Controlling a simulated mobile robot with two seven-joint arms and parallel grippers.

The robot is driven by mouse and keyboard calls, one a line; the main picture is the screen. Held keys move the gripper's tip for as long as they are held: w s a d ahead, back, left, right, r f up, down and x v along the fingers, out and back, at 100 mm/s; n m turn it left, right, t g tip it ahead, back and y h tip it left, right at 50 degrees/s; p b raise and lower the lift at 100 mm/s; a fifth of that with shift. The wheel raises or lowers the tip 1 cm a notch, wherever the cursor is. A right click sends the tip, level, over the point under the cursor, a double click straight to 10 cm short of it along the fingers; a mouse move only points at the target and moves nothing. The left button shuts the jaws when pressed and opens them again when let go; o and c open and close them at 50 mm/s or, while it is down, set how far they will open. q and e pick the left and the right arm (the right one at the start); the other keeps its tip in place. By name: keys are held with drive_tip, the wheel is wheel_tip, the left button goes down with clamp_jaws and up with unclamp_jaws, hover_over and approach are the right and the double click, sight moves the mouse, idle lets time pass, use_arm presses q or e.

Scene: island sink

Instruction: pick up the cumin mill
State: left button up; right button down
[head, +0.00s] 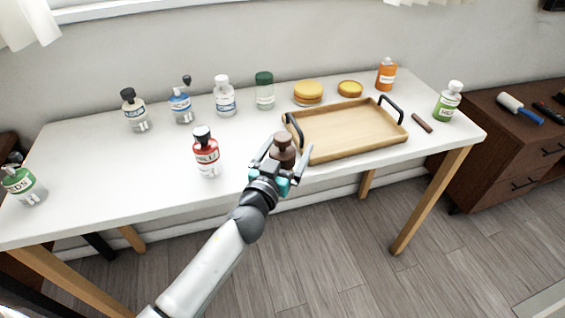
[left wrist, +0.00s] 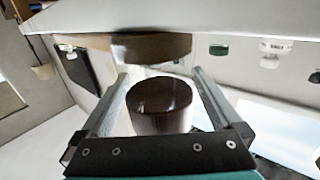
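A dark brown mill (head: 283,157) with a rounded cap stands upright near the table's front edge, at the left front of the wooden tray; I take it for the cumin mill, and no label on it is readable. My left gripper (head: 281,160) is at the mill with one finger on each side of it. In the left wrist view, a brown round part of the mill (left wrist: 160,106) sits between the fingers, with gaps visible on both sides. The left gripper is open. My right gripper is in neither view.
The wooden tray (head: 353,149) with black handles is close on the right. A red-labelled bottle (head: 207,153) stands left of the gripper. Several bottles, jars and yellow-lidded containers (head: 308,95) line the back. A green bottle (head: 447,103) is at the right. The front-left tabletop (head: 115,190) is clear.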

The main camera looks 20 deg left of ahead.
use_arm(q)
clamp_jaws()
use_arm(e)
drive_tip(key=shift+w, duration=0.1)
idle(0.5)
use_arm(q)
drive_tip(key=shift+r, duration=0.1)
